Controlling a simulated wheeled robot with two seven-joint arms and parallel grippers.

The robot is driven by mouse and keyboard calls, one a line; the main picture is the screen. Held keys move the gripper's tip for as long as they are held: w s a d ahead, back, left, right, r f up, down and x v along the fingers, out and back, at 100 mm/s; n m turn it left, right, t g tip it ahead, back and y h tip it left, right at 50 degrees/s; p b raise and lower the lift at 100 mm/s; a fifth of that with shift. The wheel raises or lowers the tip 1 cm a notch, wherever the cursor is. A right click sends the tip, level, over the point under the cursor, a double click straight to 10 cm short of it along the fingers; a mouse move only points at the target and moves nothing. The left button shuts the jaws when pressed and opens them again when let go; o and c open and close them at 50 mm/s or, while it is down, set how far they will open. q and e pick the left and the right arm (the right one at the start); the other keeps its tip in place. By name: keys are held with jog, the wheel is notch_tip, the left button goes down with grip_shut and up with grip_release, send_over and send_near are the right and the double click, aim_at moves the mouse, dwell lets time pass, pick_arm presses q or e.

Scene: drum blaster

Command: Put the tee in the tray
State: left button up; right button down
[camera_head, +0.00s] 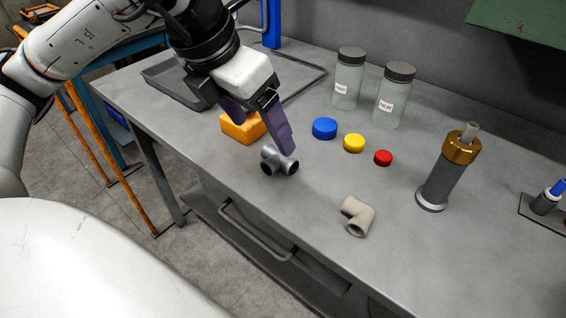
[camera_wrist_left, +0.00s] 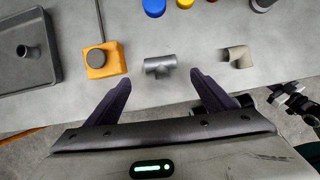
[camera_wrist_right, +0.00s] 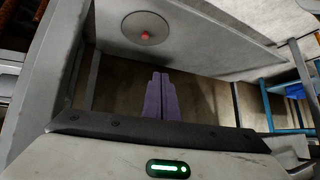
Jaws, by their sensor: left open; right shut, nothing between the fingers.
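The tee (camera_head: 279,161) is a small grey pipe fitting lying on the grey table near its front edge. It also shows in the left wrist view (camera_wrist_left: 160,66), just beyond my fingertips. The dark grey tray (camera_head: 160,81) is at the table's left end, partly hidden by my left arm; in the left wrist view the tray (camera_wrist_left: 55,62) is at the far left, with a grey fitting (camera_wrist_left: 33,52) in it. My left gripper (camera_head: 261,136) is open and empty above the table, close to the tee. My right gripper (camera_wrist_right: 161,76) is shut and empty, outside the head view.
An orange box (camera_head: 240,129) with a dark round top (camera_wrist_left: 96,58) stands between tray and tee. A beige elbow (camera_head: 357,216) lies to the right. Blue, yellow and red caps, two jars (camera_head: 348,80) and a gold-topped cylinder (camera_head: 449,168) stand farther back and right.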

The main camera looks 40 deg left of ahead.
aim_at(276, 155)
pick_arm(q)
jog(key=b+x, duration=0.1)
jog(key=x, duration=0.8)
jog(key=shift+s, duration=0.1)
jog(key=shift+r, duration=0.2)
jog(key=c, duration=1.5)
